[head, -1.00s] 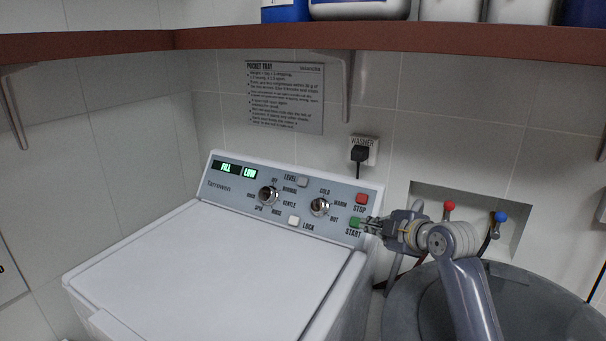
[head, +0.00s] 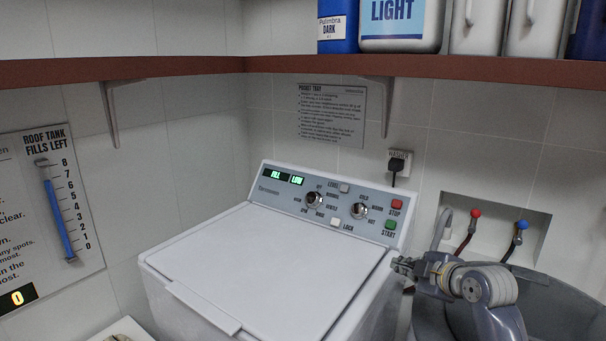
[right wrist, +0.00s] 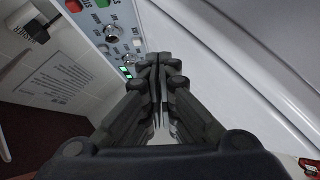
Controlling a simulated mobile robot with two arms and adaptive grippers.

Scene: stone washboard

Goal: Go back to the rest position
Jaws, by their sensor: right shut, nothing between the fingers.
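My right gripper (head: 402,266) is shut and empty, at the right edge of the white washing machine (head: 270,262), just below the control panel (head: 330,206). In the right wrist view the fingers of my right gripper (right wrist: 157,75) are together with nothing between them. The green START button (head: 390,225) and red STOP button (head: 397,204) are above the fingers and apart from them. The display reads FILL and LOW. My left gripper is not in view.
A brown shelf (head: 420,83) with jugs runs above. Red and blue taps sit in a wall recess (head: 452,205) at right, above a grey tub (head: 548,295). A tank gauge board (head: 50,215) hangs on the left wall. The machine's lid is clear.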

